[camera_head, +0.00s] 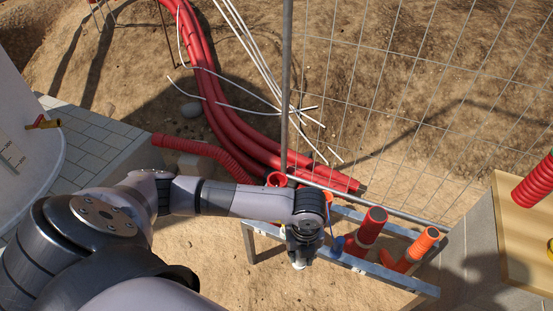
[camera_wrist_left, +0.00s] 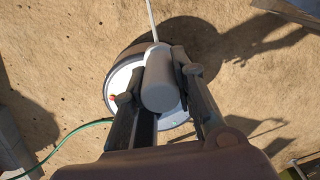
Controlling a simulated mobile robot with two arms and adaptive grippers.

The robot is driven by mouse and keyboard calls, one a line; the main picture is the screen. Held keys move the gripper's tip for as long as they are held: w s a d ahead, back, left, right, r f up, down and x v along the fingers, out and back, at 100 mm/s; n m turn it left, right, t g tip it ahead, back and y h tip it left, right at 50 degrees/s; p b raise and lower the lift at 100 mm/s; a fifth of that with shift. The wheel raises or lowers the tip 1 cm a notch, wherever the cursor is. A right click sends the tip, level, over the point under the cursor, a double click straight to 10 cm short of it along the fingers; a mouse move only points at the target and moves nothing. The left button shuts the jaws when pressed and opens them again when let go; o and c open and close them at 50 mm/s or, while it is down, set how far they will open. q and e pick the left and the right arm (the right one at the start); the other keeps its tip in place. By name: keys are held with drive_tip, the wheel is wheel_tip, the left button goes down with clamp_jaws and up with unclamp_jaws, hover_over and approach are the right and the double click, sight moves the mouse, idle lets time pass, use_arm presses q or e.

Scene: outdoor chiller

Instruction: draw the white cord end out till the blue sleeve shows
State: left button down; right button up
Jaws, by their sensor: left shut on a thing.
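My left gripper (camera_head: 300,257) points down beside the metal frame with the pipe ends. In the left wrist view, the left gripper (camera_wrist_left: 158,85) is shut on a pale grey, rounded cylinder (camera_wrist_left: 160,80). A thin white cord or rod (camera_wrist_left: 152,20) runs from behind the cylinder to the top edge of that view. I cannot tell whether the cylinder is the cord's end. A round white object (camera_wrist_left: 118,80) lies behind the fingers, partly hidden. No blue sleeve can be made out on the cord. My right gripper is not in view.
The metal frame (camera_head: 395,281) holds a red pipe end (camera_head: 372,222) and an orange pipe end (camera_head: 422,243), with a small blue item (camera_head: 338,244) near the gripper. Red conduits (camera_head: 215,100) and loose white cords (camera_head: 262,70) lie behind. A wooden board (camera_head: 515,240) stands at right.

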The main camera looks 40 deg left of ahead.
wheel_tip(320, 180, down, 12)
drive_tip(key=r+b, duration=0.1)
drive_tip(key=b, duration=1)
use_arm(q)
drive_tip(key=w+a+f, duration=0.3)
drive_tip(key=w+a, duration=0.4)
drive_tip(key=w+a+f+b, duration=0.1)
drive_tip(key=w+a+f, duration=0.3)
drive_tip(key=w+a, duration=0.3)
drive_tip(key=shift+w+a, duration=0.4)
drive_tip(key=shift+a, duration=0.05)
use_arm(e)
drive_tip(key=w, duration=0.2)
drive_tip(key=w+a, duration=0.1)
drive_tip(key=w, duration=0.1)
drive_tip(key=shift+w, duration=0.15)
